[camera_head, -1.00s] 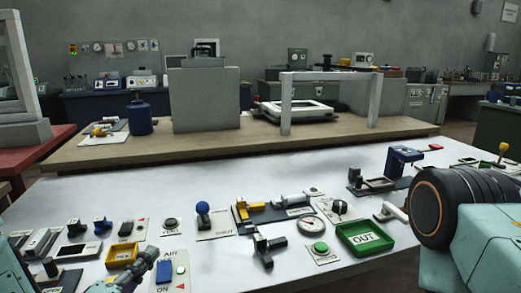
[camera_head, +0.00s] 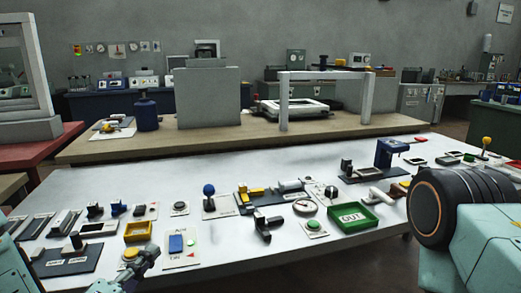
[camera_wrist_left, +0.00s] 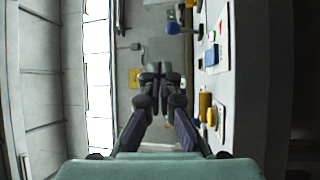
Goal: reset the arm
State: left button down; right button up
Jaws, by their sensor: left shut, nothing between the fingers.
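My left gripper (camera_head: 146,258) shows at the lower left of the head view, low in front of the white table's near edge. In the left wrist view its two dark fingers (camera_wrist_left: 161,76) meet at the tips, with nothing between them. The panel with a blue switch (camera_head: 176,243) is just right of and beyond the gripper in the head view. The yellow tray (camera_head: 138,238) is just beyond it. My right arm stands at the right edge of the head view; its gripper is out of view.
The white table (camera_head: 240,240) carries many small parts, including a green OUT tray (camera_head: 353,218), a blue-knobbed lever (camera_head: 209,190) and a blue clamp (camera_head: 390,152). A wooden bench (camera_head: 240,142) stands behind. The floor (camera_head: 330,268) in front of the table is clear.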

pick_arm(q)
jog(key=s+d+f+m+g+y, duration=0.1)
jog(key=s+f+m+g+y, duration=0.3)
jog(key=f, duration=0.6)
jog(key=s+d+f+m+g+h, duration=0.1)
jog(key=s+f+m+g, duration=0.2)
jog(key=s+f+g, duration=0.55)
jog(key=s+a+f+m+g+y, duration=0.1)
jog(key=s+f+m+g, duration=0.1)
jog(key=s, duration=0.7)
jog(key=s+a+f+m+g+y, duration=0.1)
jog(key=s+f+m+g+y, duration=0.1)
jog(key=s+f, duration=0.5)
jog(key=s+m+g, duration=0.1)
jog(key=s+g, duration=0.1)
jog(key=s, duration=0.1)
jog(key=shift+a+m, duration=0.2)
jog(key=shift+m, duration=0.1)
jog(key=shift+w, duration=0.1)
jog(key=shift+r, duration=0.15)
